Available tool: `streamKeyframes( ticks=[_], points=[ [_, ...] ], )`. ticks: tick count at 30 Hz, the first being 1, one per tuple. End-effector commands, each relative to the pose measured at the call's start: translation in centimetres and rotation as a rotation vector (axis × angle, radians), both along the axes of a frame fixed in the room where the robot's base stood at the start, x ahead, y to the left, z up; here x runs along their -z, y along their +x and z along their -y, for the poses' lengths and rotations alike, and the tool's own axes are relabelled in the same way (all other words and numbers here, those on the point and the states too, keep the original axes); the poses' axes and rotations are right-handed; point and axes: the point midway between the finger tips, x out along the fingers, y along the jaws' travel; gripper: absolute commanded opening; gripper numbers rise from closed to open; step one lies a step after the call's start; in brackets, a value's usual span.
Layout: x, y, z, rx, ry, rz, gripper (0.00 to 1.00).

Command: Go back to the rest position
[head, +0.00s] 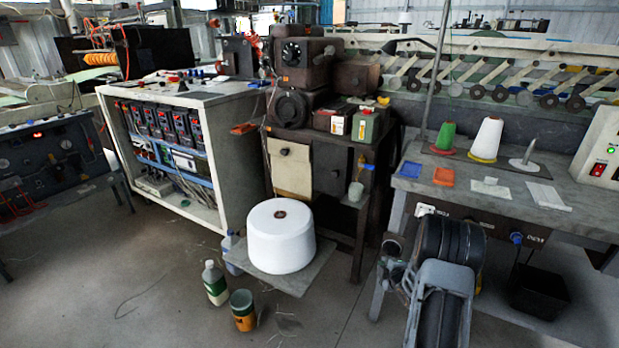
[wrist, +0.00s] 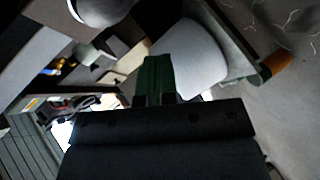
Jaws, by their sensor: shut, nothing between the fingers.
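My gripper (wrist: 155,62) shows in the wrist view, with its dark green fingers together and nothing between them. A large white form, seemingly the big white thread spool (wrist: 190,60), lies beyond the fingers; I cannot tell the gap. In the head view my folded arm stands at the lower right, in front of the bench, and I cannot make out the gripper there. The big white spool (head: 281,238) sits upright on a low grey plate (head: 296,284), left of my arm.
The right bench (head: 480,185) holds a green cone (head: 446,137), a white cone (head: 487,140) and a bare spindle (head: 523,156). A bottle (head: 215,283) and a can (head: 243,311) stand on the floor. A black bin (head: 539,291) is right of my arm. Floor at left front is mostly clear.

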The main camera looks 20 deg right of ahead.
Motion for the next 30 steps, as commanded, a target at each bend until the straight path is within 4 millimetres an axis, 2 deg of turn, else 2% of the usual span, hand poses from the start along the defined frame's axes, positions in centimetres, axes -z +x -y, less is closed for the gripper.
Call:
streamKeyframes(
  ticks=[2,5,8,10,12,14,15,18,21,24,27,30],
  points=[
    [-0.8,0.1,-0.1,0.005,0.003,-0.003,0.0],
    [-4.0,0.5,-0.7,0.033,0.019,-0.029,0.0],
    [-9.9,0.8,-2.0,0.1,0.061,-0.079,0.0],
    [-15.2,0.6,-3.5,0.169,0.111,-0.125,0.0],
    [-20.6,-0.1,-5.4,0.253,0.178,-0.172,0.0],
    [-25.0,-1.3,-7.3,0.327,0.243,-0.215,0.0],
    [-27.8,-2.2,-8.6,0.377,0.29,-0.24,0.0],
    [-34.3,-5.3,-12.1,0.492,0.41,-0.309,0.0],
    [-39.7,-9.0,-15.5,0.6,0.527,-0.379,0.0],
    [-43.9,-13.0,-18.7,0.691,0.64,-0.452,0.0],
    [-47.0,-16.6,-21.3,0.764,0.731,-0.524,0.0],
    [-49.1,-19.6,-23.2,0.816,0.796,-0.588,0.0]
  ],
)
